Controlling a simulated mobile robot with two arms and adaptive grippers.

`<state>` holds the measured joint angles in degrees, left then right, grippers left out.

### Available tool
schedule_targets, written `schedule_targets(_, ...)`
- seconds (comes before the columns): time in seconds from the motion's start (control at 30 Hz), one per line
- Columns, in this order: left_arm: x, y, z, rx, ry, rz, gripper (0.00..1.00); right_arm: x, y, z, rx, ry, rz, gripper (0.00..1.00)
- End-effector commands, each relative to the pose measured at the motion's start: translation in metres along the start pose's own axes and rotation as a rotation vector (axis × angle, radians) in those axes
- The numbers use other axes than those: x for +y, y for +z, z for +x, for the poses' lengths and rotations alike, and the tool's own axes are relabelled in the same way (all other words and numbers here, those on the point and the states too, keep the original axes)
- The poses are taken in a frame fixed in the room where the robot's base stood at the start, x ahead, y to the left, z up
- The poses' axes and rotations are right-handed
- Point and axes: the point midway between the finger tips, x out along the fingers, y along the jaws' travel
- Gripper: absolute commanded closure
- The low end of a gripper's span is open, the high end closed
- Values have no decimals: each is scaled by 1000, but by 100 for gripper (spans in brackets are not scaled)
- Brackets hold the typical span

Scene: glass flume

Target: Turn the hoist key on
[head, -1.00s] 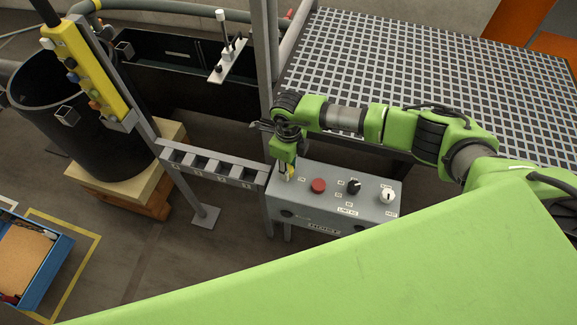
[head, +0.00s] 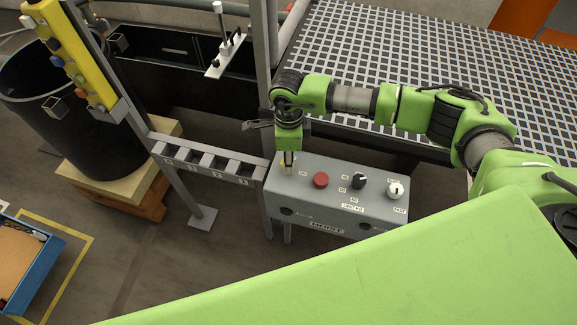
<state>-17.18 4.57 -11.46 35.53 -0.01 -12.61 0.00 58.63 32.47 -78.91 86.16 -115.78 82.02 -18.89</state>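The grey hoist box (head: 335,205), labelled HOIST, is mounted on a frame in the middle of the head view. Its top carries a red button (head: 321,180), a black selector knob (head: 358,180) and a white knob (head: 396,189). My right gripper (head: 288,170) points down at the left end of the box top, with its fingertips at or just over the surface. A small yellowish patch shows beside the fingers. The key itself cannot be made out, as the gripper covers that spot. Whether the fingers are closed on anything is unclear. My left gripper is not in view.
A numbered rack of slots (head: 205,163) joins the box on the left. A yellow pendant with buttons (head: 75,50) hangs on a post. A black barrel (head: 85,130) stands behind it. A metal grating (head: 440,55) lies behind my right arm.

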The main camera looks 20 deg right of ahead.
Motion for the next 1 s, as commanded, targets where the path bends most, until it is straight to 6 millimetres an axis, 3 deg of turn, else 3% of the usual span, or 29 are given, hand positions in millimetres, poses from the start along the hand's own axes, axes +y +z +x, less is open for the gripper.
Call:
schedule_targets(0.03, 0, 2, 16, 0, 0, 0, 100, -2, 0, 7, -1, -5, -46, 95)
schedule_targets(0.5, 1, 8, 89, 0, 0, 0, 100, -3, 1, 7, -1, -5, -492, 95)
schedule_targets(1.0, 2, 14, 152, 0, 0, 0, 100, -4, 1, 4, 1, -4, -920, 95)
